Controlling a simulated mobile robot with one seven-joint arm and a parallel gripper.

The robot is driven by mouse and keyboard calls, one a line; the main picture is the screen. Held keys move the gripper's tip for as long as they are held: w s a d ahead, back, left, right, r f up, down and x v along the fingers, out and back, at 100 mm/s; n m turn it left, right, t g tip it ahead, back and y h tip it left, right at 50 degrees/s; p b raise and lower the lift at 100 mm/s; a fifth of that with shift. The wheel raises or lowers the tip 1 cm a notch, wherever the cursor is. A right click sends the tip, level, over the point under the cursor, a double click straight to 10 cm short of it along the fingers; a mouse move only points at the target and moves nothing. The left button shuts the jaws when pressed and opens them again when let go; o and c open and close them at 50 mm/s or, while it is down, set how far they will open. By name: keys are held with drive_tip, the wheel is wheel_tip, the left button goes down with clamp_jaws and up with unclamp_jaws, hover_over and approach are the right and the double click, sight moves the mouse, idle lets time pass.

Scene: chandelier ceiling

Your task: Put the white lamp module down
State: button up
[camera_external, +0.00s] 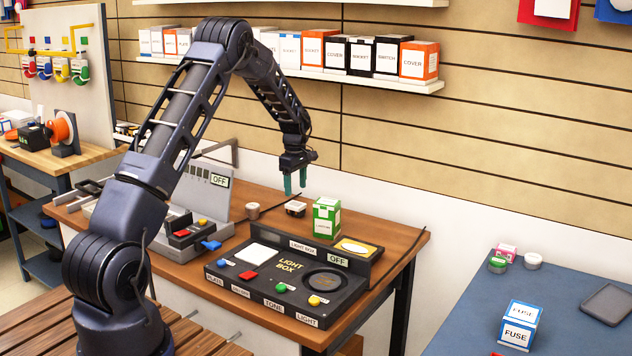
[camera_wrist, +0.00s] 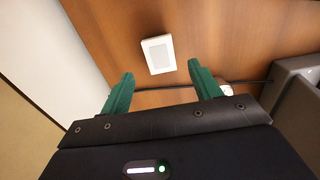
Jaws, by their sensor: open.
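The white lamp module, a small flat white square with a pale grey face (camera_wrist: 158,54), shows in the wrist view against the brown wooden tabletop (camera_wrist: 105,25). It is just beyond the gap between my fingertips, with no finger touching it. My gripper (camera_wrist: 161,82) has its two green fingers spread apart, with nothing between them. In the external view my gripper (camera_external: 295,188) points down above the back of the wooden table (camera_external: 395,238).
A black light box (camera_external: 285,285) stands at the table's front, with a green box (camera_external: 327,218) behind it. A grey case (camera_external: 205,188) stands left. A dark cable (camera_wrist: 250,82) crosses the tabletop.

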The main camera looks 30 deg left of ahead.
sight(296, 204)
drive_tip(key=s+d+r+m, duration=0.1)
drive_tip(key=s+d+r, duration=0.1)
drive_tip(key=s+r, duration=0.35)
drive_tip(key=s+d+r+m+t, duration=0.1)
drive_tip(key=s+r+m, duration=0.1)
drive_tip(key=r, duration=0.7)
drive_tip(key=s+d+r+m, duration=0.15)
drive_tip(key=s+r, duration=0.25)
drive_tip(key=r, duration=0.4)
drive_tip(key=s+d+r+m+t, duration=0.1)
drive_tip(key=s+d+r+m, duration=0.15)
drive_tip(key=s+r, duration=0.35)
drive_tip(key=s+d+r+m, duration=0.2)
drive_tip(key=s+d+r, duration=0.1)
drive_tip(key=s, duration=0.5)
drive_tip(key=s+d+m+t, duration=0.1)
drive_tip(key=s+m, duration=0.3)
drive_tip(key=s, duration=1.1)
drive_tip(key=s+d+m+t, duration=0.1)
drive_tip(key=s+d+m, duration=0.3)
drive_tip(key=s, duration=1.2)
drive_tip(key=shift+d+f+m+t, duration=0.2)
drive_tip(key=shift+m+t, duration=0.1)
drive_tip(key=shift+m, duration=0.2)
